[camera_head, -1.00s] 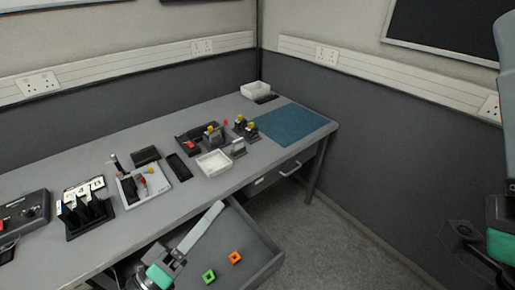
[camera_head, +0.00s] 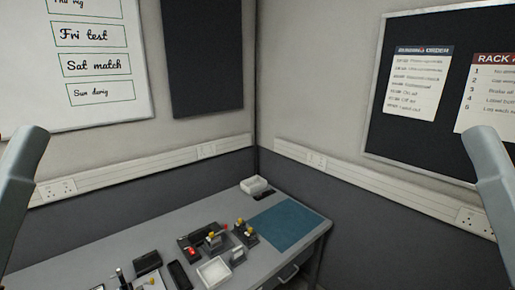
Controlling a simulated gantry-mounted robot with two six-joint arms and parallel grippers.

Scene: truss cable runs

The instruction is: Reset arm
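My two arms show only as grey links at the left and right edges of the head view. Both grippers are outside the picture, so I cannot see their fingers or whether they hold anything. The grey desk (camera_head: 105,257) stands below, against the corner of the walls. On it are a white tray (camera_head: 214,272), a blue mat (camera_head: 283,226) and several small dark fixtures with yellow and red parts (camera_head: 214,240). The drawer's inside is out of view.
A white box (camera_head: 255,186) sits at the desk's back corner. A whiteboard (camera_head: 65,90) hangs on the left wall and a dark notice board (camera_head: 450,140) with printed sheets on the right wall. White socket trunking (camera_head: 350,170) runs along both walls.

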